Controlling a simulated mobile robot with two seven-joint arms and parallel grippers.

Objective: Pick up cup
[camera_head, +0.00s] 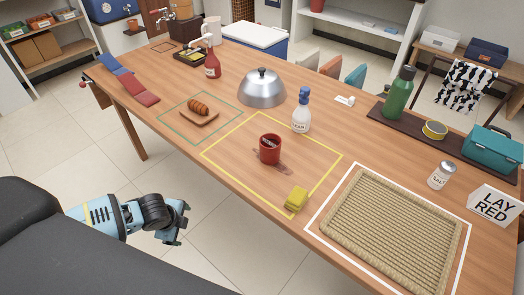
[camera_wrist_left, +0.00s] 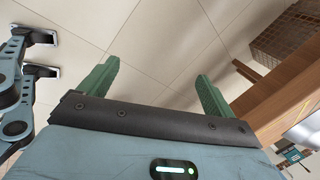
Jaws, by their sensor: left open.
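A red cup (camera_head: 270,149) stands upright inside the yellow outlined square (camera_head: 222,142) on the wooden table. Something dark shows inside it, and a dark reddish spill (camera_head: 283,168) lies at its base. My left gripper (camera_head: 181,222) is off the table's near edge, over the floor, to the lower left of the cup and well apart from it. My right gripper is not in view.
A yellow sponge (camera_head: 296,198) lies in front of the cup. A white spray bottle (camera_head: 301,112) and a metal dome (camera_head: 262,88) stand behind it. A woven mat (camera_head: 393,230) is to its right, and a croissant on a board (camera_head: 199,112) to its left.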

